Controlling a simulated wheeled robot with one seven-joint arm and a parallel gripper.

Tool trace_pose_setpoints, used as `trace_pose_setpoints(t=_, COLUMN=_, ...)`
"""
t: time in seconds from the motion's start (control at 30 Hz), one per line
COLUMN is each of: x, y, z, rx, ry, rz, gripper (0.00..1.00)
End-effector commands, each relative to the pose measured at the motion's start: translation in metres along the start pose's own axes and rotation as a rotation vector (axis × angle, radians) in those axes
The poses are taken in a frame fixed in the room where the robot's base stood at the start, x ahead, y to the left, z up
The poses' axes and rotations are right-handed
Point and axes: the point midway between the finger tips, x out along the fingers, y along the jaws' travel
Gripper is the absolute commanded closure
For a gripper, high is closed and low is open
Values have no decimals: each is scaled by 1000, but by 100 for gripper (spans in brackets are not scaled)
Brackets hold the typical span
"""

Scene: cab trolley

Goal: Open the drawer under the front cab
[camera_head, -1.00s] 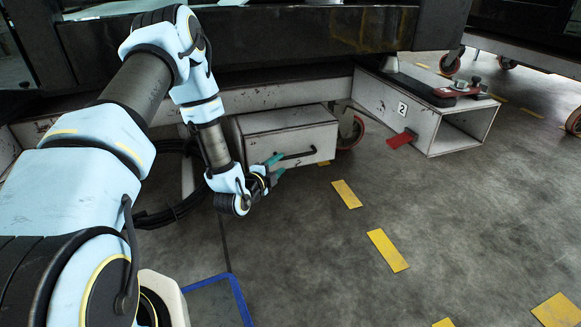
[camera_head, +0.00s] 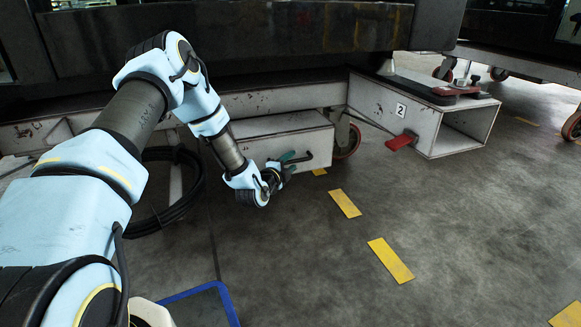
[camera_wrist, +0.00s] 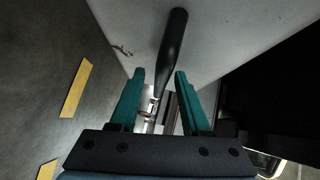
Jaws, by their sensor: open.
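The drawer (camera_head: 275,146) is a scuffed light-grey box under the dark front cab (camera_head: 240,40). I cannot tell if it stands slightly out. Its black bar handle (camera_head: 309,156) is on the front face; the gripper hides the handle's left part in the head view. My gripper (camera_head: 291,158) is open at the handle, with teal fingers. In the wrist view, the handle (camera_wrist: 174,45) runs upward from between the fingertips (camera_wrist: 160,72). A gap shows between the handle and each finger. The drawer face (camera_wrist: 225,35) fills the upper right behind it.
A red caster wheel (camera_head: 348,142) stands just right of the drawer. A grey box beam marked 2 (camera_head: 375,108) with a red tab (camera_head: 400,142) is further right. Black coiled cable (camera_head: 198,190) lies at left. The floor with yellow strips (camera_head: 390,260) is clear in front.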

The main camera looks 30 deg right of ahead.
Motion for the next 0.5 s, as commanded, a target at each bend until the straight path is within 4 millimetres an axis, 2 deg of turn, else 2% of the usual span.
trace_pose_setpoints(t=0.3, x=2, y=0, z=0, rx=0, ry=0, rz=1, gripper=53)
trace_pose_setpoints(t=0.5, x=2, y=0, z=0, rx=0, ry=0, rz=1, gripper=75)
